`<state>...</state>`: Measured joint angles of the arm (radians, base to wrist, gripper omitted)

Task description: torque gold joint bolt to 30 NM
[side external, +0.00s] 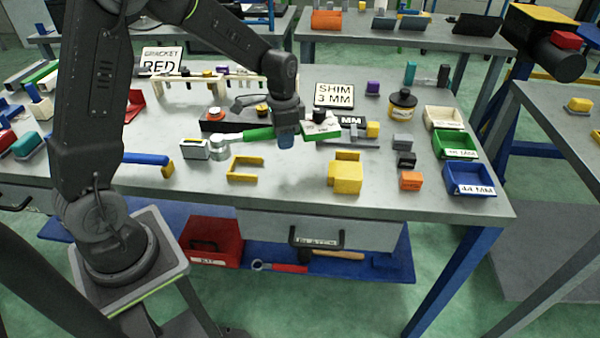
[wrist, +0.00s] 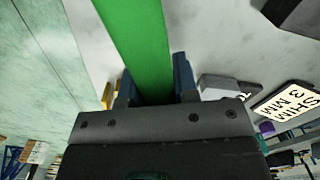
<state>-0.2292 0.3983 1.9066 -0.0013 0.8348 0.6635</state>
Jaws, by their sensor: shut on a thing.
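My gripper (side external: 287,140) is shut on the green handle (side external: 258,134) of a wrench-like tool, low over the middle of the bench. The tool's grey round head (side external: 219,149) points left, beside a small white-and-grey block (side external: 195,149). In the wrist view the green handle (wrist: 140,40) runs between the two blue fingers (wrist: 155,85). A dark bar (side external: 238,125) lies behind the tool, with an orange-red piece (side external: 215,113) and a gold-orange piece (side external: 262,109) on it. I cannot tell whether the gold-orange piece is the joint bolt. The tool's head is outside the wrist view.
A yellow U-shaped bracket (side external: 245,171) and a yellow block (side external: 345,173) lie in front. A shim sign (side external: 334,95) stands behind. White, green and blue bins (side external: 469,180) line the right edge.

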